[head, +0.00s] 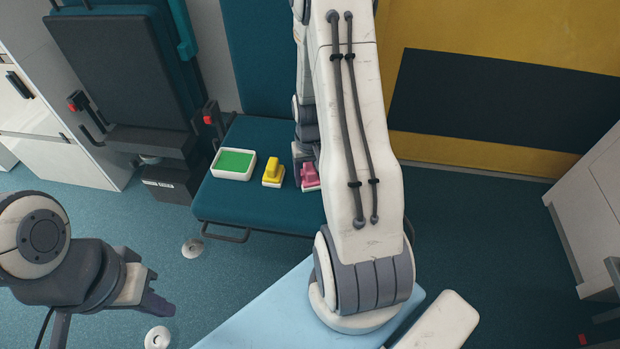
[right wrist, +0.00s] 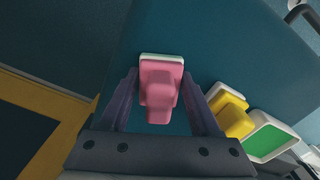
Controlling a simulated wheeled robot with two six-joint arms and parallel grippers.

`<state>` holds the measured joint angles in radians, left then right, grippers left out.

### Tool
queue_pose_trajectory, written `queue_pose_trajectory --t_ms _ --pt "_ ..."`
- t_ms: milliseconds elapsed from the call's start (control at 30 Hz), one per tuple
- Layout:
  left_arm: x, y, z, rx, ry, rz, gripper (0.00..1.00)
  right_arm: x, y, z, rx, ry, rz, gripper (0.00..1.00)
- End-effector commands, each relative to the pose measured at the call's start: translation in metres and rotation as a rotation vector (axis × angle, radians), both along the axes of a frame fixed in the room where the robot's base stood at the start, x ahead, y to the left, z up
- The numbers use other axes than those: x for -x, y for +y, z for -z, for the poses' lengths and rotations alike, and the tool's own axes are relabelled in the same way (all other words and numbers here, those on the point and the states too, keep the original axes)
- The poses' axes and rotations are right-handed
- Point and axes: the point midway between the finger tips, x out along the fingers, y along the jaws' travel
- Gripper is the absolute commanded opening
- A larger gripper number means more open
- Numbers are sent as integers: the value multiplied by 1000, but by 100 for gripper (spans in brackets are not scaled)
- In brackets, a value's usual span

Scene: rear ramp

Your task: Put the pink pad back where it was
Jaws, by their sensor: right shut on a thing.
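The pink pad (head: 310,175) is at the right of a row on the teal seat (head: 262,203), partly hidden by my right arm. It is a pink block with a raised grip on a pale base. In the right wrist view the pink pad (right wrist: 158,88) lies between the fingers of my right gripper (right wrist: 160,78), which is shut on it. I cannot tell whether its base touches the seat. My left gripper (head: 155,298) is low at the left, apart from the seat and pads; its jaw opening is unclear.
A yellow pad (head: 272,172) stands just left of the pink pad. A white tray with a green inside (head: 219,172) is further left. A dark folded seat (head: 118,65) stands at the left. A light blue surface (head: 255,325) is in front.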

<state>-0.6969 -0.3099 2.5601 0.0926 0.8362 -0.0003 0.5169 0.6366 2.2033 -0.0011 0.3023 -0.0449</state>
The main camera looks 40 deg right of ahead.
Motion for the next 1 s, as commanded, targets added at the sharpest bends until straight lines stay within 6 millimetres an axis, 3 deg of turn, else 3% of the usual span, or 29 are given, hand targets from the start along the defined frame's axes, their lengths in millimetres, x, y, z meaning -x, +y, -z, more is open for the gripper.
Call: queue_pose_trajectory --t_ms 300,333,400,767,1000 --pt "0 0 1 0 0 0 0 0 0 3 0 0 0 12" --pt "0 0 0 0 0 0 0 0 0 2 0 -1 0 75" --pt "0 0 0 0 0 0 0 0 0 1 0 -1 0 94" --pt "0 0 -2 0 0 0 0 0 0 -3 1 -2 0 94" --pt "0 0 -22 0 0 0 0 -1 -1 -47 2 -4 0 94"
